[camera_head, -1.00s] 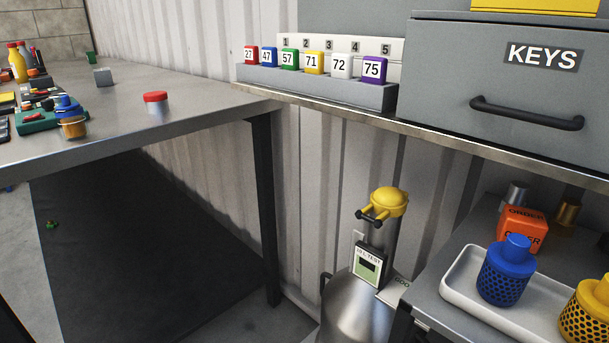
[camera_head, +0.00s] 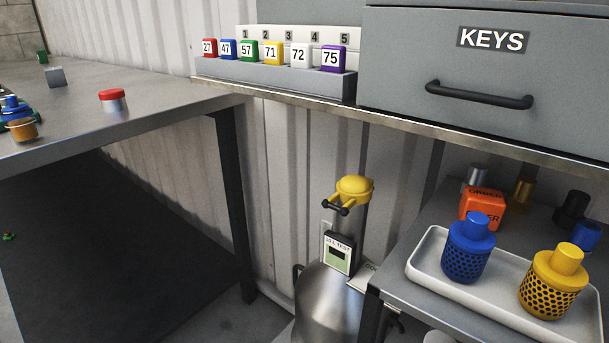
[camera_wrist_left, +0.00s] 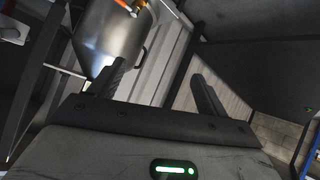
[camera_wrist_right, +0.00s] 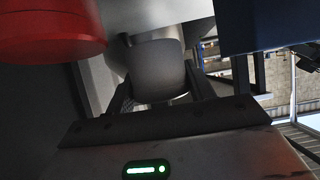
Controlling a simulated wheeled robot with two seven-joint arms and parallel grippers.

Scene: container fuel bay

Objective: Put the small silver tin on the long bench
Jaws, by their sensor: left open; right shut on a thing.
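In the right wrist view my right gripper (camera_wrist_right: 160,92) is shut on a plain grey, rounded thing that looks like the small silver tin (camera_wrist_right: 158,72). Its lower part is hidden by the gripper body. The long bench (camera_head: 160,112) is at the left of the head view, a grey metal top on dark legs. My left gripper (camera_wrist_left: 160,88) is open and empty in the left wrist view, with a steel vessel (camera_wrist_left: 108,40) beyond its fingers. Neither gripper shows clearly in the head view.
On the bench are a red-lidded tin (camera_head: 113,101), a grey block (camera_head: 55,77) and a blue-and-orange item (camera_head: 20,125). A shelf carries numbered tags (camera_head: 275,55) and the KEYS drawer (camera_head: 480,80). A white tray (camera_head: 430,262) holds blue and yellow canisters. The bench's right part is clear.

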